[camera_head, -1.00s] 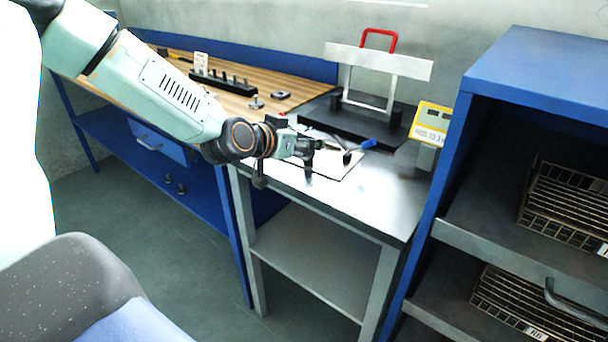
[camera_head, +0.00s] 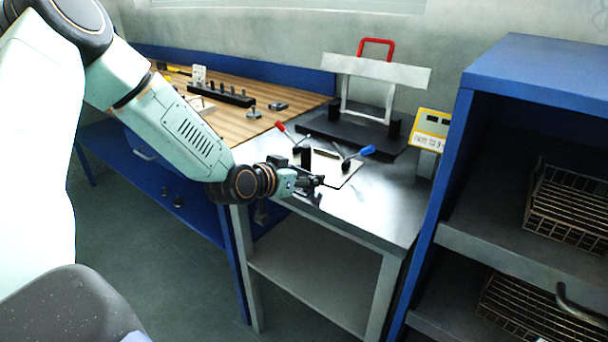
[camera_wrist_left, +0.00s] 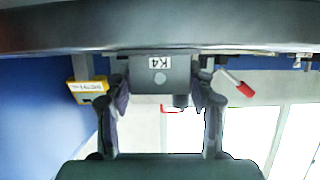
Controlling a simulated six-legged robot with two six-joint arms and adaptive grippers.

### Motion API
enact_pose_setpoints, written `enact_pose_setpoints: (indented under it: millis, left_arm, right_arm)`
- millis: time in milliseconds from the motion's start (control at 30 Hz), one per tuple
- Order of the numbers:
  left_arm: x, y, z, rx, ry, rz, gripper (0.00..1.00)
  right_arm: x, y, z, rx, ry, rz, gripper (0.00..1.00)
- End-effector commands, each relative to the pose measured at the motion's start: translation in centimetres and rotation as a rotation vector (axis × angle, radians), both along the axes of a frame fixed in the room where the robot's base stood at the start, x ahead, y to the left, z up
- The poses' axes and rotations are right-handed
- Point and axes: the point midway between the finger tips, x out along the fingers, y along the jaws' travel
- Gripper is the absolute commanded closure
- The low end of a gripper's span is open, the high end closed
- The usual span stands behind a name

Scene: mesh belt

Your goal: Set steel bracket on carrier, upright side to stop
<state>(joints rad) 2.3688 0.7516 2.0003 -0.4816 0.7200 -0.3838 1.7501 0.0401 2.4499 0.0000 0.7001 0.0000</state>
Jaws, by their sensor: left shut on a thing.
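My left gripper (camera_head: 316,183) is over the near edge of the steel table. In the left wrist view its two fingers (camera_wrist_left: 162,95) are closed on a grey metal piece labelled K4, which I take to be the steel bracket (camera_wrist_left: 145,76). In the head view the bracket is too small and dark to tell its tilt. Behind the gripper lies a pale flat plate (camera_head: 350,177), possibly the carrier, with a black upright block (camera_head: 306,156) beside it that may be the stop. My right gripper is not in view.
A red-handled lever (camera_head: 280,127) and a blue-handled lever (camera_head: 367,150) stand near the plate. A black base with a white frame (camera_head: 375,75) is behind. A yellow display (camera_head: 432,125) and blue shelving (camera_head: 530,60) are right. The table's right front (camera_head: 385,215) is clear.

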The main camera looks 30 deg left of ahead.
Motion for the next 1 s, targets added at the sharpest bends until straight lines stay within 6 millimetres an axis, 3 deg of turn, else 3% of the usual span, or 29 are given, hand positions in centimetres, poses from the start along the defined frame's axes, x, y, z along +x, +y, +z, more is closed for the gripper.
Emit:
enact_pose_setpoints:
  millis: [300,700,1000]
  left_arm:
    - [0.0,0.0,-0.1,0.000,0.000,0.001,0.22]
    - [0.0,0.0,0.6,-0.001,-0.001,0.000,0.22]
    - [-3.0,0.3,1.9,-0.007,-0.001,0.004,0.22]
  right_arm:
    - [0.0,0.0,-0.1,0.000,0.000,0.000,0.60]
    - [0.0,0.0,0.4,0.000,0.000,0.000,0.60]
    - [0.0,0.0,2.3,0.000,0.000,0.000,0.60]
